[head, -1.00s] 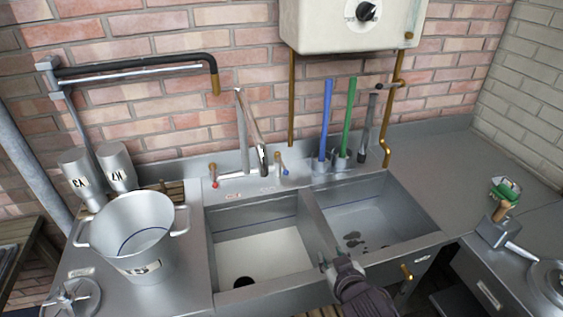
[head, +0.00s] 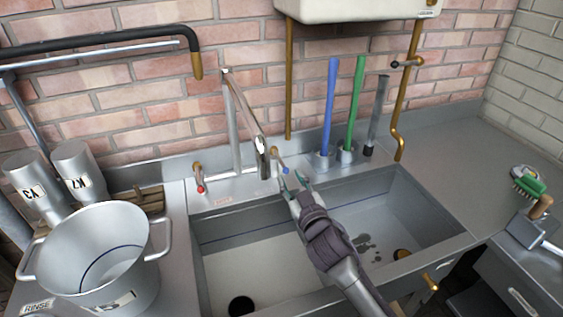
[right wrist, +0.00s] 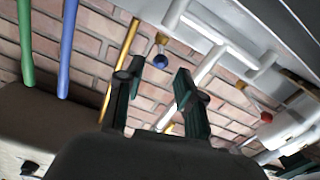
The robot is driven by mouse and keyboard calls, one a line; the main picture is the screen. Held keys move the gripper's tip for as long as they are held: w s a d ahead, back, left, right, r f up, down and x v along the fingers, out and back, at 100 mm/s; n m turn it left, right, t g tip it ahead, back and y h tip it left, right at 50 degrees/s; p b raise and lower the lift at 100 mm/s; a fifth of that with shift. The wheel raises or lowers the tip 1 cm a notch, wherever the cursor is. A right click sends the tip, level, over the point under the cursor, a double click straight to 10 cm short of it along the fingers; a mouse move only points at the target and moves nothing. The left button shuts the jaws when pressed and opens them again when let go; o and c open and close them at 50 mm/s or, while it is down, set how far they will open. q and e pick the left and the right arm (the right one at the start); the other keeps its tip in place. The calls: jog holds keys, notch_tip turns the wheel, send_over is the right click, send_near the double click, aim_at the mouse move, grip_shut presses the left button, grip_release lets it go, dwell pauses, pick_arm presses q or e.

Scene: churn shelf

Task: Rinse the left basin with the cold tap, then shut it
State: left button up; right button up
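The cold tap (head: 284,170), with a blue mark, stands on the ledge behind the basins, right of the red-marked hot tap (head: 199,180). My right gripper (head: 293,182) is open and empty, just in front of the cold tap. In the right wrist view its fingers (right wrist: 160,70) are spread, with the cold tap (right wrist: 161,42) just beyond their tips. The left basin (head: 225,265) has a dark drain hole; my right arm hides part of its right side. The metal spout (head: 262,152) hangs at the basin's back; I see no water stream. My left gripper is not in view.
The right basin (head: 400,205) holds dark spots. A blue-handled tool (head: 329,105) and a green-handled tool (head: 354,105) stand behind it. A large metal pot (head: 95,235) is at left. A green brush (head: 528,184) lies on the right counter.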

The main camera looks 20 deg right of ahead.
aim_at(285, 169)
jog(key=w, duration=0.7)
jog(key=shift+w+a, duration=0.1)
jog(key=shift+a, duration=0.05)
jog(key=shift+w, duration=0.25)
jog(key=shift+c, duration=0.5)
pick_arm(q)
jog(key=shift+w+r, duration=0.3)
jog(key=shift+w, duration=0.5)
pick_arm(e)
grip_shut()
